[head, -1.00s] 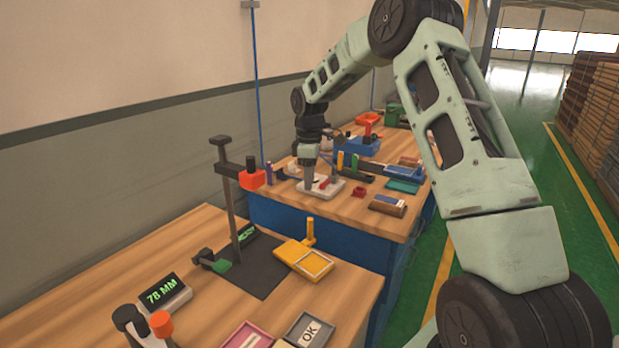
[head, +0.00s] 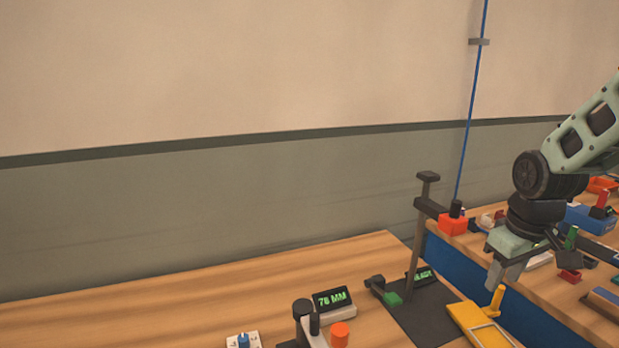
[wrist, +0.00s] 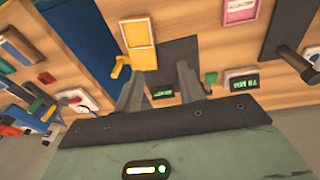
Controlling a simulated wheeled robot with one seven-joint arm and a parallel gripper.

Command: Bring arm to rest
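My gripper (head: 500,275) is at the right of the head view, pointing down, by the gap between the two benches. In the wrist view my gripper (wrist: 158,82) shows two grey fingers spread apart with nothing between them. Beyond the fingers are a yellow fixture (wrist: 142,56) and a dark mat. In the head view the yellow fixture (head: 478,326) stands just below my gripper. I cannot tell the exact height of the fingers above it.
A 78 MM display (head: 334,300) and an orange knob (head: 340,334) are on the near bench (head: 200,300).

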